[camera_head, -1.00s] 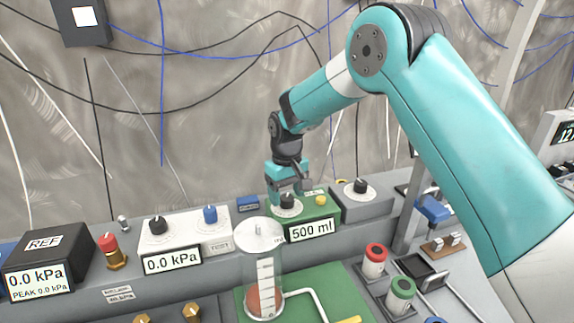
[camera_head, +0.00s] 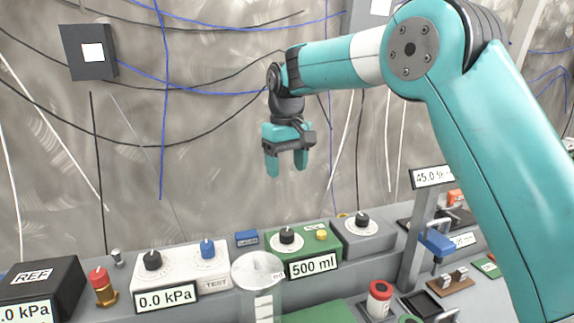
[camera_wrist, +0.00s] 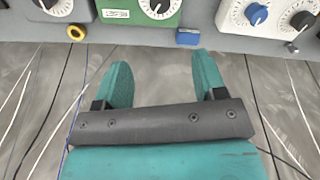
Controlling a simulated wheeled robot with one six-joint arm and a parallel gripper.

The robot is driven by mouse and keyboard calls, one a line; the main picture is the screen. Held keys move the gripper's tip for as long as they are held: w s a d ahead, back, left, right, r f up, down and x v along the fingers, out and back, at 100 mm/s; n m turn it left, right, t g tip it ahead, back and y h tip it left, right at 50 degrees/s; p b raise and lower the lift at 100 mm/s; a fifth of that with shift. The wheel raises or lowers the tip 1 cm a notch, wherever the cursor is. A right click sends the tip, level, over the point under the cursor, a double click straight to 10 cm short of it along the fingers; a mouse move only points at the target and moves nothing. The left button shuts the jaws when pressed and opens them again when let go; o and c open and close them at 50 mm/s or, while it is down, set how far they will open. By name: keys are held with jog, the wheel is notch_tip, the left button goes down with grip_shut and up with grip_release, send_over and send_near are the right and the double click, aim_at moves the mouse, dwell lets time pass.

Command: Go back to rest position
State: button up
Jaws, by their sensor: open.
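My gripper (camera_head: 287,172) hangs in the air in the head view, fingers pointing down, above the green 500 ml box (camera_head: 300,240) and apart from it. Its two teal fingers are spread with nothing between them. The wrist view also shows the gripper (camera_wrist: 163,75) open and empty. The green box with its black dial (camera_head: 286,236) stands on the grey bench, and its dial also shows at the top of the wrist view (camera_wrist: 158,6).
A white box with black and blue knobs (camera_head: 184,265), a grey dial box (camera_head: 362,235) and a clear cylinder (camera_head: 258,272) stand on the bench. A post with a 45.0 display (camera_head: 431,177) rises at the right. Cables hang along the metal wall behind.

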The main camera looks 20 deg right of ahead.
jog(key=s+a+f+n+y, duration=0.1)
jog(key=s+a+n+y, duration=0.1)
jog(key=s, duration=1.5)
jog(key=s+a+f+n+y, duration=0.2)
jog(key=s, duration=1.6)
jog(key=shift+a+f, duration=0.2)
dwell(0.5)
